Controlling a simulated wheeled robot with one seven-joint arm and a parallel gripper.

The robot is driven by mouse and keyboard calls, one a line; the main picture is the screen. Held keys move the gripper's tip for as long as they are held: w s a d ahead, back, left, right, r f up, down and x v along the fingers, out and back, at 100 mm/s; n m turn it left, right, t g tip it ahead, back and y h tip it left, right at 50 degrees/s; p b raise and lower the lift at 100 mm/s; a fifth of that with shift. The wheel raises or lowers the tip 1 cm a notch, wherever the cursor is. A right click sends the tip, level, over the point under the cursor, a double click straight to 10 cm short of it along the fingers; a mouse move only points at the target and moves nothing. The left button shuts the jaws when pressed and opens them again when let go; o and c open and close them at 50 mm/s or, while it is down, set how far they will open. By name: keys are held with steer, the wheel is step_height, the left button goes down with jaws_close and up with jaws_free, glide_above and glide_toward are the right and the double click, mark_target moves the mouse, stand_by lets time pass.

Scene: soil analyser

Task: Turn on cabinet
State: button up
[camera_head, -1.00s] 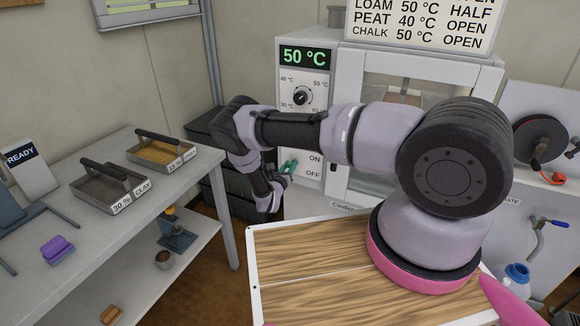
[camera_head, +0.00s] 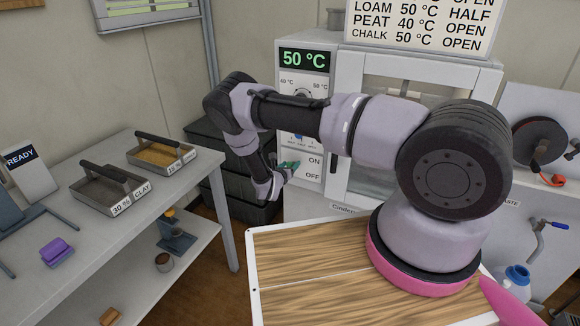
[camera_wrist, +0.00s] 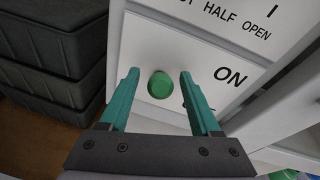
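The cabinet (camera_head: 345,120) is a white unit with a glass door and a control panel. Its green display (camera_head: 305,60) reads 50 °C. In the wrist view a round green button (camera_wrist: 160,85) sits on the white panel, left of the ON label (camera_wrist: 230,76). My gripper (camera_wrist: 159,76) is open, with one teal finger on each side of the button. I cannot tell whether the fingers touch the panel. In the head view my gripper (camera_head: 289,167) is at the lower left of the panel and hides the button. The OFF label (camera_head: 312,177) is below ON.
My forearm partly covers the temperature dial (camera_head: 300,92). Dark stacked boxes (camera_head: 245,195) stand left of the cabinet. A table (camera_head: 90,240) with labelled soil trays is farther left. A sign (camera_head: 422,25) stands above the cabinet.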

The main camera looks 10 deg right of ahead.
steer(key=v, duration=1)
steer(key=shift+s+a, duration=0.15)
steer(key=shift+s, duration=0.2)
steer(key=shift+r, duration=0.1)
steer(key=s+d+r+m+g, duration=0.2)
steer(key=d+r+m+g, duration=0.2)
steer(key=r+m, duration=0.45)
steer(key=s+d+r+m+g+h, duration=0.1)
steer(key=s+d+r+m+g, duration=0.3)
steer(key=r, duration=0.7)
steer(key=s+d+r+m+g, duration=0.1)
steer(key=d+r+m+g, duration=0.3)
steer(key=r+m, duration=0.5)
steer(key=s+r+m+t+y, duration=0.3)
steer(key=s+r+m+y, duration=0.2)
steer(key=s+r, duration=0.7)
steer(key=s+a+r+m+t+y, duration=0.1)
steer(key=s+r+m+t+y, duration=0.2)
steer(key=s+r+m+y, duration=0.3)
steer(key=s+r+m, duration=0.4)
steer(key=s+r, duration=0.2)
steer(key=r, duration=0.3)
steer(key=shift+s+a, duration=0.15)
steer(key=shift+s, duration=0.25)
